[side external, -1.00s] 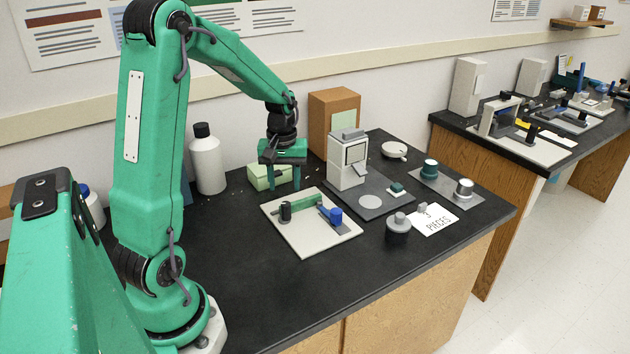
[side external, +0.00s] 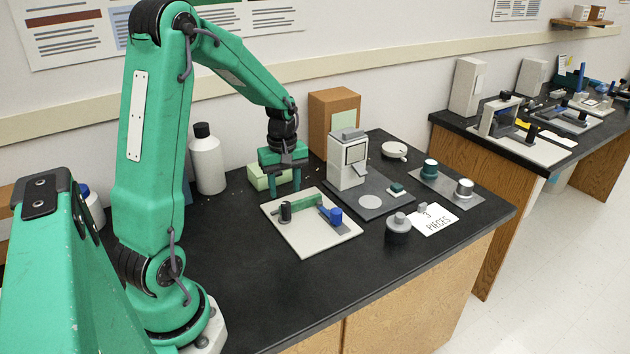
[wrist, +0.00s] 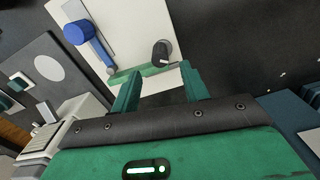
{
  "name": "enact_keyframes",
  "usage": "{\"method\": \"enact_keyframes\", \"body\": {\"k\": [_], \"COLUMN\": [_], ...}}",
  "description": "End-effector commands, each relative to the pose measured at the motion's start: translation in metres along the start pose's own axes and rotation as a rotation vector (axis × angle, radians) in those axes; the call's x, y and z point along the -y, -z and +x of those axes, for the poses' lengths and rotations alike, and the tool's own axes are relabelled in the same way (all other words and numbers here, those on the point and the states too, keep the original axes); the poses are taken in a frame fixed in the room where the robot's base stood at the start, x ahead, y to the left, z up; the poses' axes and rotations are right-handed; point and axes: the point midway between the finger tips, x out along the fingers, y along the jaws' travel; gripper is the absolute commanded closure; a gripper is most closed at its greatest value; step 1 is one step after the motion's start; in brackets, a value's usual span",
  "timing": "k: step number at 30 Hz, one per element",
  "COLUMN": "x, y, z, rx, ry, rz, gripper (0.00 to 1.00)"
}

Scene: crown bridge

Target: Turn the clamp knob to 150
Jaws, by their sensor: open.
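A pale square board (side external: 318,238) lies on the black bench and carries a dark round knob (side external: 285,212), a green bar (side external: 308,202) and a blue cylinder (side external: 336,215). In the wrist view, the dark knob (wrist: 160,50) has a small white mark on its side; I cannot read any scale or angle. I cannot tell for certain whether this is the clamp knob. My gripper (side external: 284,190) is open and empty, pointing down above and behind the board's back edge. In the wrist view my gripper (wrist: 158,80) shows both fingers apart, with the dark knob beyond them, untouched.
A pale green box (side external: 258,180) stands just behind my gripper, and a white bottle (side external: 207,162) to the left. A grey-white device (side external: 347,162) stands right of the board. A dark weight (side external: 398,232) and a card (side external: 434,219) lie further right. The bench front left is clear.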

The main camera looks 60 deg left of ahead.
Motion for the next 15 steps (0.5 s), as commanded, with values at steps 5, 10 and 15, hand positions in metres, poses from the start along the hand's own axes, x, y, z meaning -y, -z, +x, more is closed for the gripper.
{"method": "enact_keyframes", "body": {"k": [5,10,15], "x": [0.000,0.001,0.000], "y": [0.000,-0.001,0.000], "z": [0.020,0.042,0.058], "rx": [0.002,0.002,0.001], "ry": [0.002,0.002,0.001], "rz": [0.001,0.001,0.001], "gripper": [0.55,0.55,0.55]}}
